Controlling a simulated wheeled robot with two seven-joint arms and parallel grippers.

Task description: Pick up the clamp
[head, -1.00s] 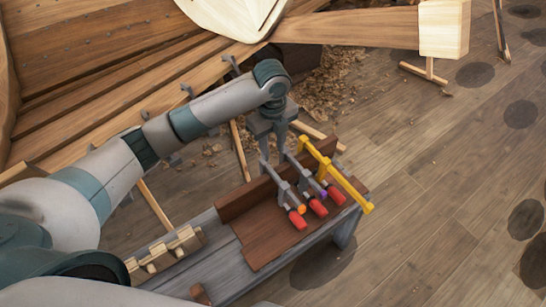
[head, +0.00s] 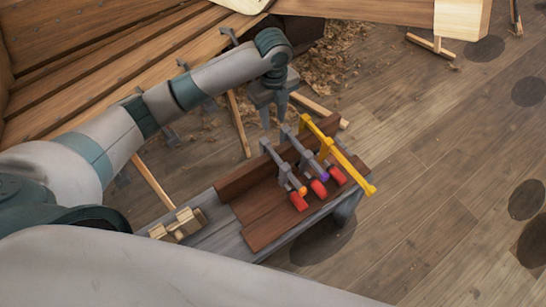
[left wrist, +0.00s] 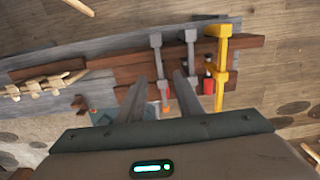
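Three clamps lie side by side on a brown wooden rack: a grey one with an orange collar (head: 282,170), a grey one with a purple collar (head: 309,158), and a yellow one (head: 345,165). Red handles show at their near ends. The left wrist view also shows the yellow clamp (left wrist: 222,62) and the two grey ones (left wrist: 156,62) (left wrist: 190,58). My left gripper (head: 273,120) is open and empty, just behind and above the grey clamps. In the left wrist view its fingers (left wrist: 168,80) stand apart near the grey clamps. My right gripper is not seen.
The rack (head: 262,227) rests on a grey bench (head: 215,240). Pale wooden pieces (head: 178,224) lie at its left end. The plank hull (head: 120,60) rises behind, with wood shavings (head: 335,60) by it. Open floor (head: 430,190) lies to the right.

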